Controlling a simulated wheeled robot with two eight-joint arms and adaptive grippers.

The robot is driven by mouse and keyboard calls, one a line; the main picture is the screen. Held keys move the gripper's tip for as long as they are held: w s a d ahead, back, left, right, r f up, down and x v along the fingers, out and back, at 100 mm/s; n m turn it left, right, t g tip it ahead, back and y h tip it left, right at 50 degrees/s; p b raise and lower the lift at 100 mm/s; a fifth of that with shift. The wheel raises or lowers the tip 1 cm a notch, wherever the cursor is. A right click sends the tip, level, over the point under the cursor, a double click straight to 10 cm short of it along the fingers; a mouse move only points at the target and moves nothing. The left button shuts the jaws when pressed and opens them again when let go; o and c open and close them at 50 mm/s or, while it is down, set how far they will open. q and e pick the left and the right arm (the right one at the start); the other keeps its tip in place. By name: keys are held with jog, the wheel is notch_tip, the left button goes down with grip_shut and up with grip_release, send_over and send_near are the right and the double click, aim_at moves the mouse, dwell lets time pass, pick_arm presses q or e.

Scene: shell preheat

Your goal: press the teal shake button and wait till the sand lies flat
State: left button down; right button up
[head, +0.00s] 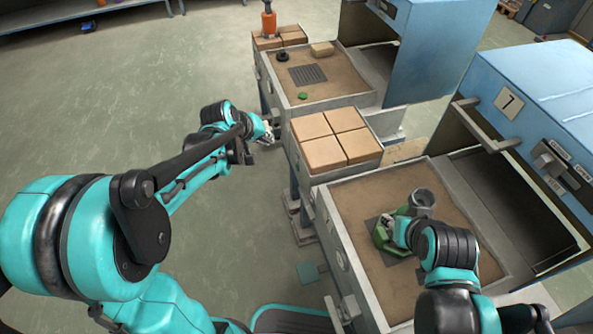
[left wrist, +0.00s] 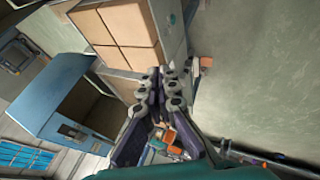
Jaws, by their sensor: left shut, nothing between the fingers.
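My left gripper (head: 268,130) is shut and empty, beside the front side of the far sand table (head: 268,85). It also shows in the left wrist view (left wrist: 163,82), fingers together. A small teal round spot (left wrist: 172,19), perhaps the shake button, shows on a grey side panel in that view, apart from the fingertips. I cannot make it out in the head view. The near sand bed (head: 358,202) looks mostly level. My right gripper (head: 396,232) is at a green object with a grey cup (head: 422,198) on a dark plate; its grip is unclear.
Tan blocks (head: 332,138) stand between the two sand tables. The far table holds a green disc (head: 302,96), a dark ring (head: 282,57) and a grid. Blue ovens (head: 540,90) stand at the right. Open floor (head: 90,110) lies at the left.

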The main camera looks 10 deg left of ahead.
aim_at(297, 167)
pick_arm(q)
jog(key=w+a+f+n+h+b, duration=0.1)
jog(key=w+f, duration=0.3)
jog(key=f, duration=0.8)
jog(key=w+a+f+n+h+b, duration=0.1)
jog(key=w+a+f+n+b, duration=0.1)
jog(key=f, duration=1.1)
jog(key=w+a+f+n+h+b, duration=0.1)
jog(key=w+a+f+n+b, duration=0.1)
jog(key=w+f, duration=0.5)
notch_tip(297, 167, down, 5)
jog(key=shift+a+f+n+t+h+b, duration=0.25)
jog(key=shift+n+t+b, duration=0.2)
jog(key=shift+n, duration=0.35)
jog(key=w+d, duration=0.4)
jog(key=d, duration=0.3)
jog(key=shift+d, duration=0.4)
jog(key=shift+d+r, duration=0.1)
jog(key=shift+d, duration=0.05)
jog(key=shift+w+d, duration=0.2)
jog(key=shift+d, duration=0.05)
